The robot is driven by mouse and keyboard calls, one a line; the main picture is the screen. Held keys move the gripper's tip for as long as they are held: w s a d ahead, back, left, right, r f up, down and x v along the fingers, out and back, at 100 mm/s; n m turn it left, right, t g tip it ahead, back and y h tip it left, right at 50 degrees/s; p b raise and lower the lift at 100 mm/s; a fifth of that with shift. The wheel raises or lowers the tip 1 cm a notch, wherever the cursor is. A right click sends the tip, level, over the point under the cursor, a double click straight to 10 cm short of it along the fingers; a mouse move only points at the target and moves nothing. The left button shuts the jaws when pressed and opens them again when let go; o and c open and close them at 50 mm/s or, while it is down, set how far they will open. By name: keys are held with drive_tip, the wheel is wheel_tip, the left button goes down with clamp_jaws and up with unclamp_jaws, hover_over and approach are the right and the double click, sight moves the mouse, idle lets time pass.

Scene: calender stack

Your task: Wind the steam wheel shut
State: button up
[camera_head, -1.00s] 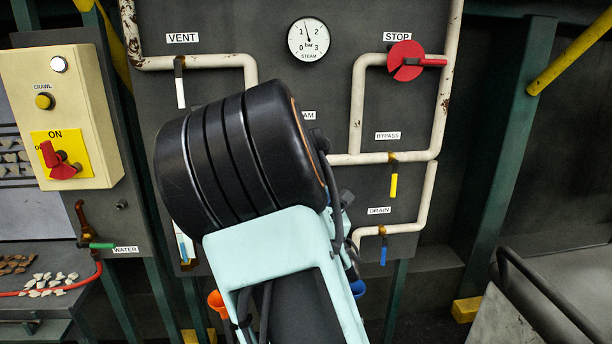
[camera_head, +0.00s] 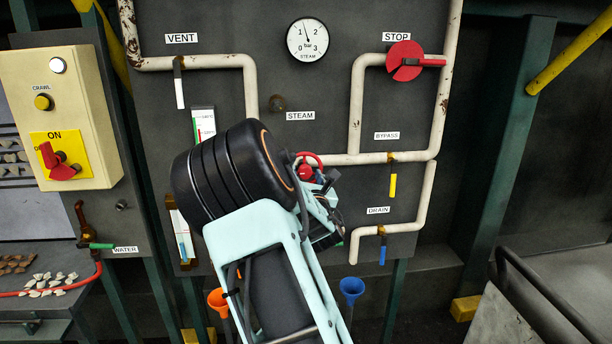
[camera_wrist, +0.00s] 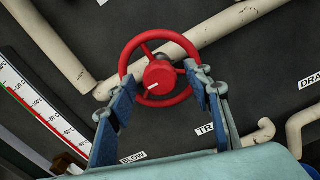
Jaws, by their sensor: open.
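The red steam wheel (camera_wrist: 158,52) is a round handwheel with spokes and a red hub bearing a white mark. It fills the upper middle of the wrist view. In the head view only part of the wheel (camera_head: 312,158) shows, behind my arm and below the STEAM label (camera_head: 300,115). My gripper (camera_wrist: 161,82) is open, with one blue finger on each side of the wheel's lower half. The fingertips overlap the rim in the picture; I cannot tell whether they touch it. In the head view my gripper (camera_head: 328,205) is partly hidden by my arm.
Pale pipes (camera_head: 398,157) run around the wheel. The red STOP valve (camera_head: 405,60) and yellow BYPASS handle (camera_head: 393,185) are to the right. A pressure gauge (camera_head: 307,39) is above. A blue funnel (camera_head: 352,288) and an orange funnel (camera_head: 218,301) are below.

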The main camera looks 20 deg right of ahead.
drive_tip(key=c, duration=1.1)
drive_tip(key=shift+c, duration=0.2)
drive_tip(key=shift+f+m+b, duration=0.1)
drive_tip(key=shift+m+b, duration=0.2)
drive_tip(key=shift+b, duration=0.15)
